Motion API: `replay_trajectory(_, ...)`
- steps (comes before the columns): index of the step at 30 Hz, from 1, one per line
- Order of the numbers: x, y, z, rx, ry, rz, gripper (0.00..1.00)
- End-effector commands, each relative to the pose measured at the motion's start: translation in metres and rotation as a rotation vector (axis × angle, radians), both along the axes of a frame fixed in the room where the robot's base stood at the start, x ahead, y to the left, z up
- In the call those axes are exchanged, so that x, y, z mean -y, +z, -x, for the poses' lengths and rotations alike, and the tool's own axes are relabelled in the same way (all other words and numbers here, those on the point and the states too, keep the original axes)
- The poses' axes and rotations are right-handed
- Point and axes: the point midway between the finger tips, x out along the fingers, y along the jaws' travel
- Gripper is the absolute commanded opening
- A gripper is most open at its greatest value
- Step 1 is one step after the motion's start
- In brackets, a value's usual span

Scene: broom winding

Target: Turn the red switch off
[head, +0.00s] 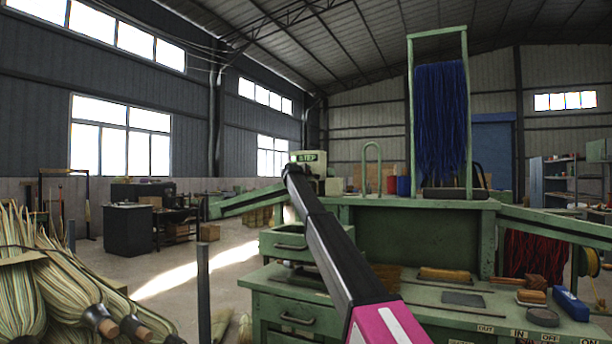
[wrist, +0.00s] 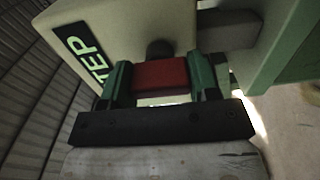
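The red switch (wrist: 161,74) shows in the wrist view as a red block on the front of a cream box (wrist: 100,45) with a dark label ending in "TEP". My gripper (wrist: 161,84) has one green finger on each side of the red block. The block fills the gap, and both fingers appear to touch it. A dark round stub is visible just behind the block. In the head view the labelled box (head: 310,158) stands at the left end of the green machine (head: 372,214). My arm hides the switch and the fingertips there.
The green workbench (head: 262,303) holds brushes and a blue block (head: 570,305), with labels along its front edge. A frame of blue bristles (head: 440,120) rises above the machine. Straw bundles (head: 30,285) lie at the lower left. Open floor lies beyond them.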

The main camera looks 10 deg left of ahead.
Motion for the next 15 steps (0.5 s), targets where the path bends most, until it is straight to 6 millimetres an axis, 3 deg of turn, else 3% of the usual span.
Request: replay_trajectory(15, 0.0000, -0.0005, 0.0002, 0.029, -0.001, -0.084, 0.32)
